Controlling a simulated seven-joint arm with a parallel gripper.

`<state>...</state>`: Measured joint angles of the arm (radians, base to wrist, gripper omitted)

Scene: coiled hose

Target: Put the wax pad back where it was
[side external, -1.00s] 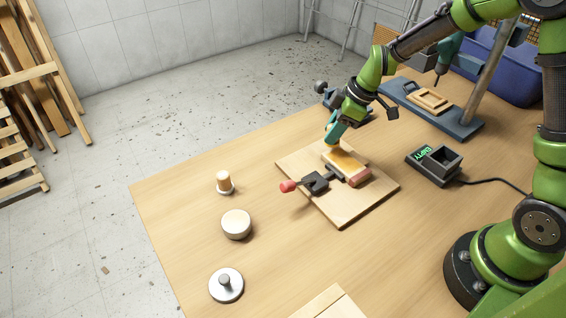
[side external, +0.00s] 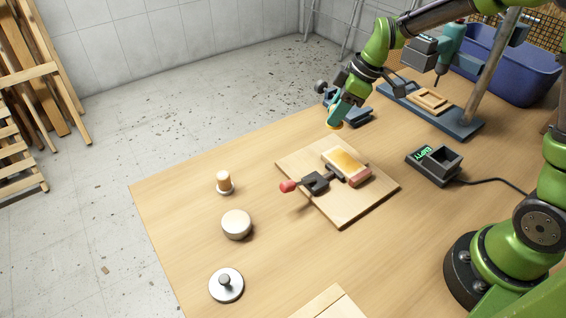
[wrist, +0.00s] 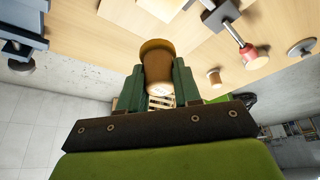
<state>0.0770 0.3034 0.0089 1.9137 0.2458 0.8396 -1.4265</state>
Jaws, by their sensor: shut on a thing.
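A block with a yellow-orange top (side external: 346,160) lies on the board by a dark clamp (side external: 315,182) with a red handle end.
Left on the table are a small cylinder on a white base (side external: 224,183), a pale round disc (side external: 236,224) and a metal disc with a knob (side external: 226,286). A dark box (side external: 437,162) and a drill stand (side external: 440,112) stand right.

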